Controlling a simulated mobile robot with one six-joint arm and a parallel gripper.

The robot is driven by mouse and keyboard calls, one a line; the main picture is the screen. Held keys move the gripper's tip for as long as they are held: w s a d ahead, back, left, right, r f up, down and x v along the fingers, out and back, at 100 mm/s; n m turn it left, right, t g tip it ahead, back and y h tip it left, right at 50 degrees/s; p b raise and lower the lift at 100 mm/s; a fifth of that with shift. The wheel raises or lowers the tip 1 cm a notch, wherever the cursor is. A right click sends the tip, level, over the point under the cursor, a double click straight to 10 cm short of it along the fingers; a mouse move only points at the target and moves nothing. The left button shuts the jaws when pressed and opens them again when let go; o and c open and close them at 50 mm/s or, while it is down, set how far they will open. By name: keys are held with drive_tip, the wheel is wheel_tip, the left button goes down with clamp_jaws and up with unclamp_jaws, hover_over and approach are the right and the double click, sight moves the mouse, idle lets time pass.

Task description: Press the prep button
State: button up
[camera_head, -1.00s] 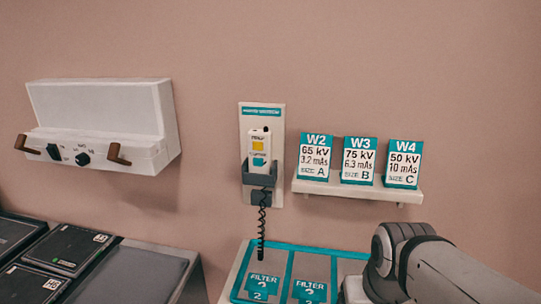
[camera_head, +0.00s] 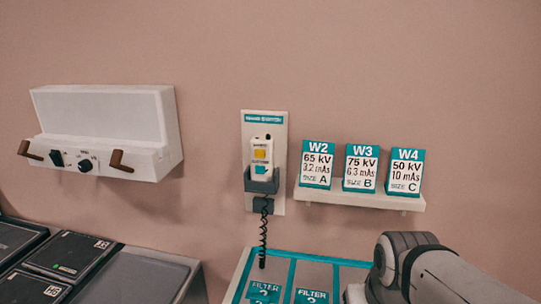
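The hand switch (camera_head: 268,141) is a small white handset upright in a dark grey holder (camera_head: 262,181) on a white wall plate with a teal label strip. It carries a yellow button (camera_head: 260,154) above a teal button (camera_head: 261,170). Small print stands by each button, too small to read surely, so I cannot tell for certain which is prep. A coiled black cord hangs below. Part of my arm shows at the lower right, well to the right of the handset and apart from it. My gripper is not in view.
A shelf (camera_head: 408,201) right of the handset bears cards W2 (camera_head: 317,165), W3 (camera_head: 361,168) and W4 (camera_head: 405,171). A white wall box (camera_head: 107,120) with brown handles hangs left. Below are a teal-edged filter tray (camera_head: 243,277) and dark flat panels (camera_head: 68,254). The wall before the handset is clear.

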clamp_jaws()
idle(0.5)
idle(0.8)
